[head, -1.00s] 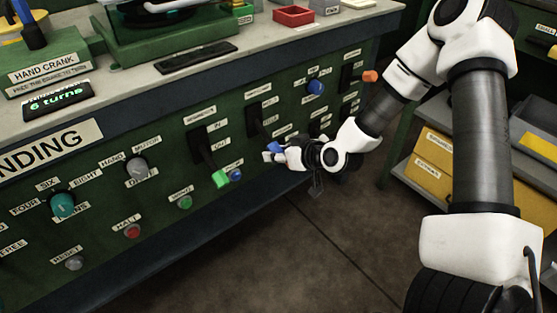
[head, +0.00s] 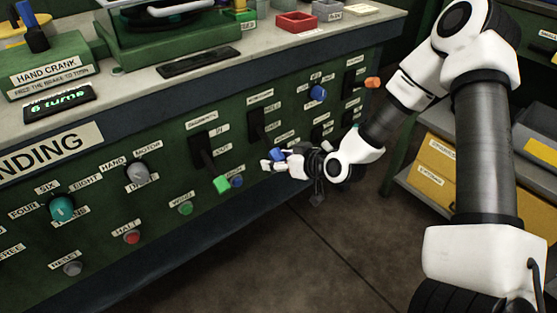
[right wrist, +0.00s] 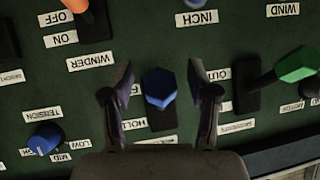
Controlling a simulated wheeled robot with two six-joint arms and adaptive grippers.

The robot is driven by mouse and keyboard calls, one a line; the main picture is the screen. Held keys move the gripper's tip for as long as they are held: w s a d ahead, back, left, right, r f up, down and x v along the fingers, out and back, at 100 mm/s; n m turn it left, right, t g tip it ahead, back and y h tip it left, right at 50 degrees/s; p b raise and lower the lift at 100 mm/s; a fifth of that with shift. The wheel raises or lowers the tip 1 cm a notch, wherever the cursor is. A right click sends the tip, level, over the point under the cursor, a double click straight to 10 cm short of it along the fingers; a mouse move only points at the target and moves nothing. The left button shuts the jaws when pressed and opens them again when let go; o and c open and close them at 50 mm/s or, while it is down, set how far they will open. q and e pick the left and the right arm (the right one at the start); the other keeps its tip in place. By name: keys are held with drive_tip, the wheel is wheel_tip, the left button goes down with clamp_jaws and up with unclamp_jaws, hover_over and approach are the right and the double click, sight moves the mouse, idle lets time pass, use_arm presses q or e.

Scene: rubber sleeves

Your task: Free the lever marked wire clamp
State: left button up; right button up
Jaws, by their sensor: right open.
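A blue-handled lever (head: 277,154) hangs low in its dark slot on the green panel. My right gripper (head: 267,165) is at this handle, coming from the right. In the right wrist view the blue handle (right wrist: 160,88) lies between the two open fingers of my gripper (right wrist: 161,82), with a gap on each side. A partly hidden "HOLD" label (right wrist: 128,124) is beside it, and a label starting with F shows near the other end. I cannot read "wire clamp" on any label. My left gripper is not in view.
A green-handled lever (head: 222,184) is close by on the left; it also shows in the right wrist view (right wrist: 298,65). An orange-handled lever (head: 372,82) is farther right. Blue knobs (head: 318,92) and (right wrist: 42,138) sit nearby. Open floor lies below the panel.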

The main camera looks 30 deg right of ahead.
wheel_tip(320, 180, up, 10)
idle(0.3)
drive_tip(key=shift+f, duration=0.1)
idle(0.6)
